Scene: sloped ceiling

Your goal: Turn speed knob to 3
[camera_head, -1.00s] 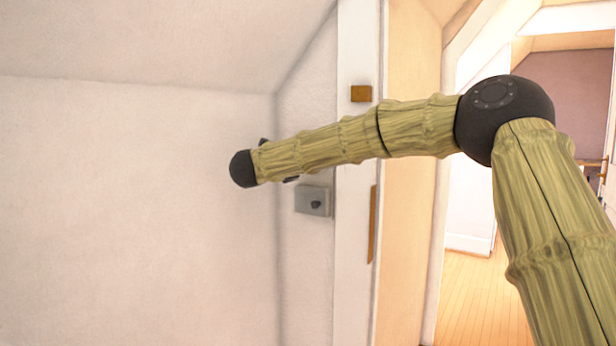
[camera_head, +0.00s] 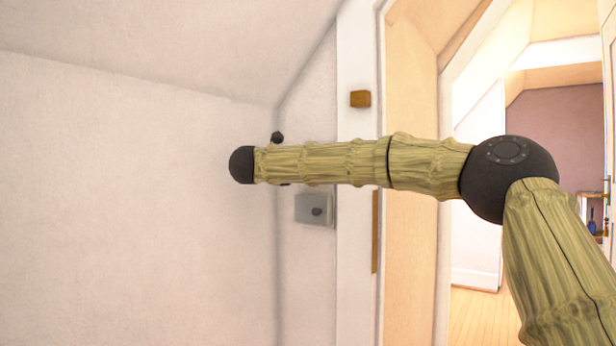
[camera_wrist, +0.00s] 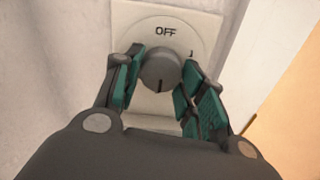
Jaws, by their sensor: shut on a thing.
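The speed knob (camera_wrist: 158,72) is a round grey dial on a pale wall plate (camera_wrist: 185,22) in the wrist view. "OFF" is printed above it, and its dark pointer line faces down, away from "OFF". Part of another mark shows at the knob's right; other numbers are hidden or not readable. My gripper (camera_wrist: 162,84) has its green-padded fingers on both sides of the knob, shut on it. In the head view my arm hides most of the gripper, and the gripped knob cannot be made out.
A grey plate with a small dark knob (camera_head: 316,210) is on the wall below my arm in the head view; I cannot tell whether it is the same control. A brown block (camera_head: 360,99) sits on the white door frame (camera_head: 355,290). A doorway opens at the right.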

